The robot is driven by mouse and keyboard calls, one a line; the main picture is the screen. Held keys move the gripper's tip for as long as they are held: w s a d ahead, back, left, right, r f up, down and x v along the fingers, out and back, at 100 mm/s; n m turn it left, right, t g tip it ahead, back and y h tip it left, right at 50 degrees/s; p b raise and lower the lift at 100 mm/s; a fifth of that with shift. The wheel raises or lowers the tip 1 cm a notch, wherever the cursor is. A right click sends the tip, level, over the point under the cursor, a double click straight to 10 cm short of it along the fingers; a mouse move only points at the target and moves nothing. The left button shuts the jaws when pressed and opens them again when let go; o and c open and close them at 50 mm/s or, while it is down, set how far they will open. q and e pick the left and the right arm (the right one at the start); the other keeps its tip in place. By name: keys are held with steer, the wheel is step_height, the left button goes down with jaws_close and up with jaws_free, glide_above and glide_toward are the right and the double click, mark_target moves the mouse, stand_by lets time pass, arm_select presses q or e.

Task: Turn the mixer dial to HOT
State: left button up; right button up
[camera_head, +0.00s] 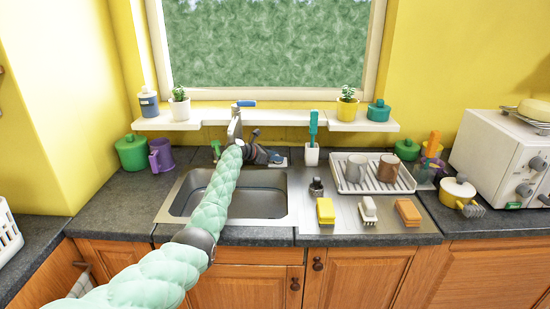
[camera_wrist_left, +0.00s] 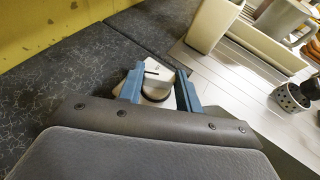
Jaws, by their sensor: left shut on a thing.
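The mixer dial (camera_wrist_left: 168,76) is a small white block with a dark mark, above a round base at the back edge of the counter. My left gripper (camera_wrist_left: 160,88) has its blue fingers on both sides of it and is shut on it. In the head view my left gripper (camera_head: 272,157) is at the sink's back right corner, at the end of my pale green arm, and mostly hides the dial. I cannot read any HOT marking or tell the dial's angle. My right gripper is not in view.
The sink (camera_head: 258,202) lies under my left arm, with a tap (camera_head: 236,125) behind. A brush holder (camera_head: 312,155) and a dish rack (camera_head: 352,187) with mugs stand to the right. A yellow sponge (camera_head: 325,211) and a dark-topped jar (camera_head: 316,188) are on the steel drainer.

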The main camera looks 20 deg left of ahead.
arm_select(q)
steer(key=o, duration=1)
